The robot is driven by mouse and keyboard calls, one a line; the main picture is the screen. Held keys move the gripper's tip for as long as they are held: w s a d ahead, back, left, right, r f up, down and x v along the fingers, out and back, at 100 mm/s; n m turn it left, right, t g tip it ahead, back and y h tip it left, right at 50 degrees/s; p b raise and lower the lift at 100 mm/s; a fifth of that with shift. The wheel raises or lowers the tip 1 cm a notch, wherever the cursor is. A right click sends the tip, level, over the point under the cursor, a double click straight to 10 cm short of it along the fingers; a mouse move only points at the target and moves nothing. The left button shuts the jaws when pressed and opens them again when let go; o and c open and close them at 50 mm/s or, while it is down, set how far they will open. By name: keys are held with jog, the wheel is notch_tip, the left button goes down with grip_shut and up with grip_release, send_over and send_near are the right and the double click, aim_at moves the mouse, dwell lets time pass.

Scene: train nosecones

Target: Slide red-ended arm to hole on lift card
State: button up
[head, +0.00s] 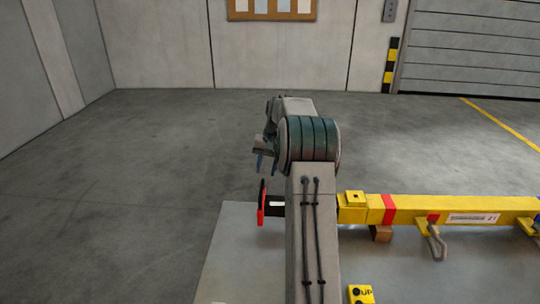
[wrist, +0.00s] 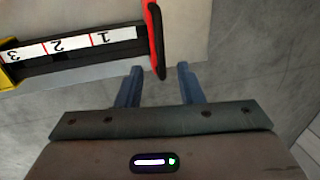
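The red-ended arm is a dark bar with a red end plate (head: 261,204), sticking out to the left from a yellow beam (head: 460,207) in the head view. In the wrist view the dark arm (wrist: 75,52) carries a white scale marked 1, 2, 3, and its red end plate (wrist: 155,38) is in front of my fingers. My gripper (wrist: 158,85) is open and empty, its two blue fingers apart on either side of the plate's near end. No contact shows. In the head view my gripper (head: 267,160) is partly hidden behind my arm.
The beam has a red band (head: 388,209), a label and a hanging metal hook (head: 436,242). A brown block (head: 381,233) sits under it on the grey table (head: 222,260). The floor (head: 110,190) to the left is clear.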

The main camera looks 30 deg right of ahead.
notch_tip(320, 180, up, 7)
jog(key=d, duration=0.1)
jog(key=shift+s, duration=0.4)
jog(key=shift+d, duration=0.1)
